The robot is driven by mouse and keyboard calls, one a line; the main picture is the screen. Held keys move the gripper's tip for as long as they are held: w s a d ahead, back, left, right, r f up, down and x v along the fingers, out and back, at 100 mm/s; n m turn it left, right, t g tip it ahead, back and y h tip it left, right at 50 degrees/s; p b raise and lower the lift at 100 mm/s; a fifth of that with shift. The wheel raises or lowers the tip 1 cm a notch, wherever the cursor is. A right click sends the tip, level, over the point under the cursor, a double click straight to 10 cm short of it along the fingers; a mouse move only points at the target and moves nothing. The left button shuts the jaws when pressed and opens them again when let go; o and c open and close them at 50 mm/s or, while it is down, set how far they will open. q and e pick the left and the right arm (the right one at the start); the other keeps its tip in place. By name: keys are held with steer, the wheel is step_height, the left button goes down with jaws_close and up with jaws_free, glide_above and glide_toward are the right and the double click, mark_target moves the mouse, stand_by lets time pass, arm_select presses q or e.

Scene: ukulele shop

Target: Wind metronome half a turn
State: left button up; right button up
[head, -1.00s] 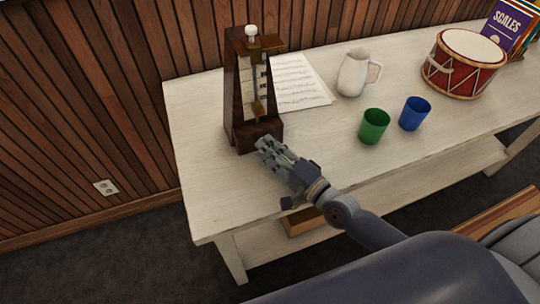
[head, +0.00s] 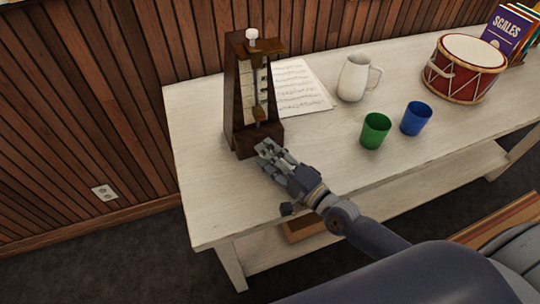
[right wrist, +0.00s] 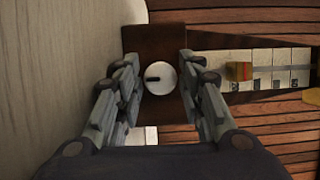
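The dark wooden metronome (head: 238,105) stands upright at the left end of the white table, its pale scale and pendulum facing forward and a white knob (head: 252,34) at its top. My right gripper (head: 266,152) is at the metronome's base. In the right wrist view, a round, light winding knob (right wrist: 160,78) with a dark slot mark sits on the dark wooden base (right wrist: 158,38). The fingers of my right gripper (right wrist: 160,72) are open on either side of the knob, with a visible gap on each side. My left gripper is not in view.
Sheet music (head: 300,88) lies behind and right of the metronome. A white pitcher (head: 354,78), a green cup (head: 375,130), a blue cup (head: 415,117) and a red drum (head: 465,68) stand farther right. The table (head: 220,205) is clear at its front left.

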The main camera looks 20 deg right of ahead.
steer(key=v, duration=1.2)
steer(key=shift+r, duration=0.1)
